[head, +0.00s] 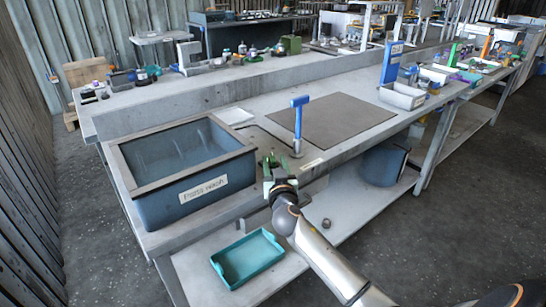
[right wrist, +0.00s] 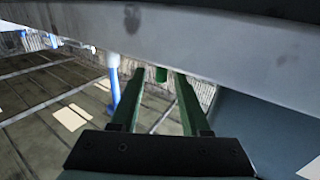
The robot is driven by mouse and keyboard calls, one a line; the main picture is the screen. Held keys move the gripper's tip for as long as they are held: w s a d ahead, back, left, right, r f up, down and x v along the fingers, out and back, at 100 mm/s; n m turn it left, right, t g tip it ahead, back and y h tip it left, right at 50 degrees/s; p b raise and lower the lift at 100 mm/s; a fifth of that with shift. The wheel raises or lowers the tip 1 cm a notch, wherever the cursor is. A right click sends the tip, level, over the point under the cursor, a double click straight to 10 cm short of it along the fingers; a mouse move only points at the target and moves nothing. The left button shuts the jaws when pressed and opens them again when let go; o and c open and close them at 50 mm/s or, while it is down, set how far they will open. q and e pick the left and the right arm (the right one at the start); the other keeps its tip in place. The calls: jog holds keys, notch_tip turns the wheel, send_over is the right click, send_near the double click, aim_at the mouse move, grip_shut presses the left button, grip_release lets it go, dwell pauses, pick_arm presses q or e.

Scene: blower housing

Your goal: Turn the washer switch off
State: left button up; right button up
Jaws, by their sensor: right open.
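My right gripper (head: 270,163) is at the bench's front edge, just right of the basin. Its green fingers (right wrist: 157,100) are open and spread apart in the right wrist view. A small green piece (right wrist: 162,75) shows between and beyond the fingertips; I cannot tell whether it is the switch. No washer switch can be made out clearly in the head view, where the gripper may cover it. My left gripper is out of view.
A blue-topped upright post (head: 298,120) stands on the bench right of the gripper; a blue post (right wrist: 113,80) also shows in the wrist view. A dark mat (head: 333,120) lies behind. A teal tray (head: 247,260) sits on the lower shelf. The bench edge (right wrist: 200,35) crosses close above the fingers.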

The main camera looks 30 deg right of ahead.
jog(key=shift+x, duration=1.4)
jog(key=shift+c, duration=0.3)
grip_shut()
